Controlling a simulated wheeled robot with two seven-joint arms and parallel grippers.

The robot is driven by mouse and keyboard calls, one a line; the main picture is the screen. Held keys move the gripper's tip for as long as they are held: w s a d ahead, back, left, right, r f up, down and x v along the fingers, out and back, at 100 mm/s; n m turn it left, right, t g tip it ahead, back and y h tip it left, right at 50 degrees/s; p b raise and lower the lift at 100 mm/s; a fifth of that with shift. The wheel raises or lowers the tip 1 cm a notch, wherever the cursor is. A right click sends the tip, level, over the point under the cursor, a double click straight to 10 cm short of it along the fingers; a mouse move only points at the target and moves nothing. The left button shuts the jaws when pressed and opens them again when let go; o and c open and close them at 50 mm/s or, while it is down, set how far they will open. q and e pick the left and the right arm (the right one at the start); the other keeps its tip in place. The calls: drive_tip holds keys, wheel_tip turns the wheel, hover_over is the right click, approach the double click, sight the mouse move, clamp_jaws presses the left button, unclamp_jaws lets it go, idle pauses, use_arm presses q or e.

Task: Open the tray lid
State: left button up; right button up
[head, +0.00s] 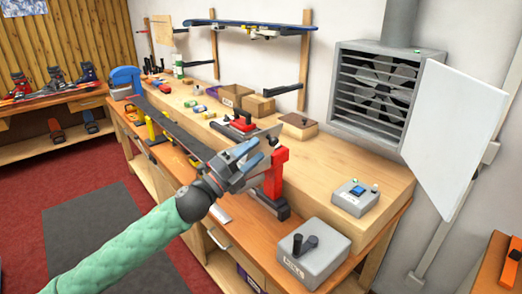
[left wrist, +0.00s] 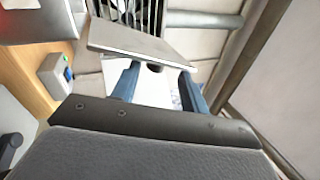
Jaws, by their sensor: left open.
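A small wooden box with a flat brown lid (head: 299,122) and a small dark knob sits on the bench's raised back part. It looks like the lidded tray, and its lid lies shut. My left gripper (head: 254,163) is open, in front of the red clamp stand and to the left of the box, apart from it in the head view. In the left wrist view the two blue fingers (left wrist: 160,90) stand apart. A thin pale plate (left wrist: 138,42) crosses just beyond them; I cannot tell what it belongs to or whether they touch it. My right gripper is not in view.
A red clamp stand (head: 274,172) rises close to my left gripper. A grey box with black knobs (head: 312,257) stands at the front right. A small switch box (head: 355,195) sits behind it. A white panel (head: 455,135) hangs beside the wall fan (head: 380,92). Cardboard boxes (head: 235,94) stand farther back.

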use_arm(q)
drive_tip(key=shift+s+a+f, duration=0.15)
drive_tip(key=shift+s+a, duration=0.15)
drive_tip(key=shift+a, duration=0.1)
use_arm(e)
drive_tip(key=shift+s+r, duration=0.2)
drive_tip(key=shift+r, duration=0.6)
use_arm(q)
drive_tip(key=shift+c, duration=0.3)
